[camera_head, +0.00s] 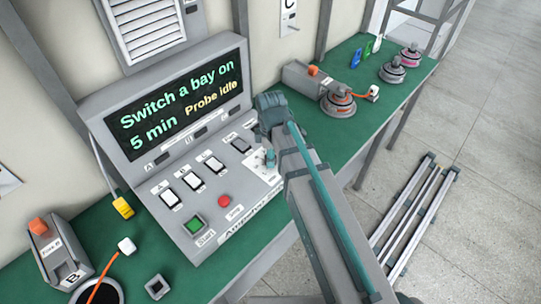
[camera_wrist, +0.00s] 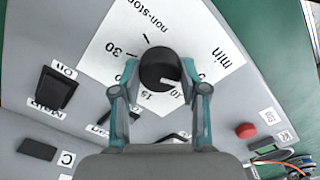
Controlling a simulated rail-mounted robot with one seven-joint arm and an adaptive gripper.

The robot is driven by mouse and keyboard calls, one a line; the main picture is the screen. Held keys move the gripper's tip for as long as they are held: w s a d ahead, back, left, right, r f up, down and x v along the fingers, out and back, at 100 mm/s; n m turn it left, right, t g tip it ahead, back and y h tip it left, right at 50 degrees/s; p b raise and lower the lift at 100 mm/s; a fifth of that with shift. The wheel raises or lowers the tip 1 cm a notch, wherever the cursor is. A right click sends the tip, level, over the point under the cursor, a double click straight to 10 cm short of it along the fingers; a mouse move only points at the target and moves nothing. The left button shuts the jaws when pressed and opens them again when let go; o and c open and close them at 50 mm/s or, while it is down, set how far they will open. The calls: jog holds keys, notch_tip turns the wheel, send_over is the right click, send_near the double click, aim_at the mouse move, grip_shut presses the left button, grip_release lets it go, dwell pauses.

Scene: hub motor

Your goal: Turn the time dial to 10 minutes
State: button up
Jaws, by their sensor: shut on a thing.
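The black time dial (camera_wrist: 158,66) sits on a white scale plate (camera_wrist: 110,35) marked with minutes, 30 and non-stop. My gripper (camera_wrist: 160,75) has one teal finger on each side of the dial and is shut on it. A white pointer mark on the dial faces the lower right, near the 5 and 10 marks; I cannot tell exactly which it meets. In the head view my gripper (camera_head: 269,158) is over the right end of the control panel (camera_head: 187,230), and the dial is hidden there. The display (camera_head: 180,103) reads "Switch a bay on", "5 min" and "Probe idle".
The panel has several black rocker switches (camera_head: 193,180), a green start button (camera_head: 195,224) and a red button (camera_head: 224,200). Hub motors (camera_head: 338,103) stand on the green bench (camera_head: 385,105) at the right. Metal rails (camera_head: 410,215) lie on the floor.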

jog(key=m, duration=0.4)
jog(key=shift+p, duration=0.4)
jog(key=shift+m+p, duration=0.3)
jog(key=shift+m, duration=2.1)
jog(key=o, duration=1.1)
jog(key=shift+o, duration=0.2)
notch_tip(320, 180, up, 12)
